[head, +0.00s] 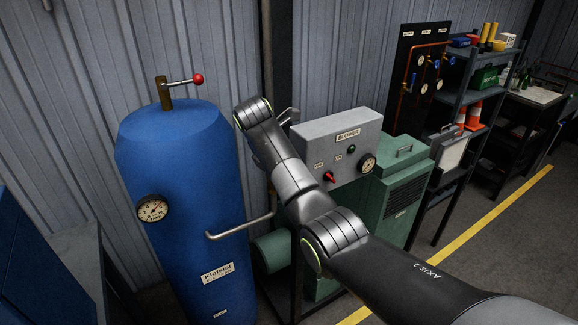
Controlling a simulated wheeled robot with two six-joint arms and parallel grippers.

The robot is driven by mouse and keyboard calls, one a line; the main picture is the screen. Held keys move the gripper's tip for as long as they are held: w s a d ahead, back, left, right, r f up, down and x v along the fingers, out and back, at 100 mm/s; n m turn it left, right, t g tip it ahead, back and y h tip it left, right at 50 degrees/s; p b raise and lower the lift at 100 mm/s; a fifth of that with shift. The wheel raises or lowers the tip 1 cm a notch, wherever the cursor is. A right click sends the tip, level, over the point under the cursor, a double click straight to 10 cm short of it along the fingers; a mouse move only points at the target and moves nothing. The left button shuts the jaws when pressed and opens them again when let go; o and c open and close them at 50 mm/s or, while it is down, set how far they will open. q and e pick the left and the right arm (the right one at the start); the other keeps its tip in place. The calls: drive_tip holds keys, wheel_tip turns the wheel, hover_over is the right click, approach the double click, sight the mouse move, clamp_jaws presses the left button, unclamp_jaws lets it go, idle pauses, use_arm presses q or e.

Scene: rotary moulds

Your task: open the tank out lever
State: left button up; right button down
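The blue tank (180,160) stands upright at the left, with a round gauge and a name plate on its front. A lever (180,83) with a red ball end sits on the short brass pipe on its top and points right, roughly level. My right arm reaches in from the lower right. Its gripper (289,116) is right of the tank top, beside the blower box and well apart from the lever. The gripper is small and partly hidden by the wrist, so its opening is unclear. My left gripper is out of view.
A grey blower control box (348,141) with a red switch and gauge sits by a green machine (400,190). A bent grey pipe (240,228) comes out of the tank's right side. Shelves (480,95) stand at the back right. The space above the tank is clear.

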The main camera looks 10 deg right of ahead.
idle(0.4)
drive_tip(key=c, duration=1.4)
unclamp_jaws()
drive_tip(key=shift+d, duration=0.1)
drive_tip(key=shift+c, duration=0.2)
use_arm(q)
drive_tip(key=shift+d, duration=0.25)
use_arm(e)
drive_tip(key=shift+w, duration=0.1)
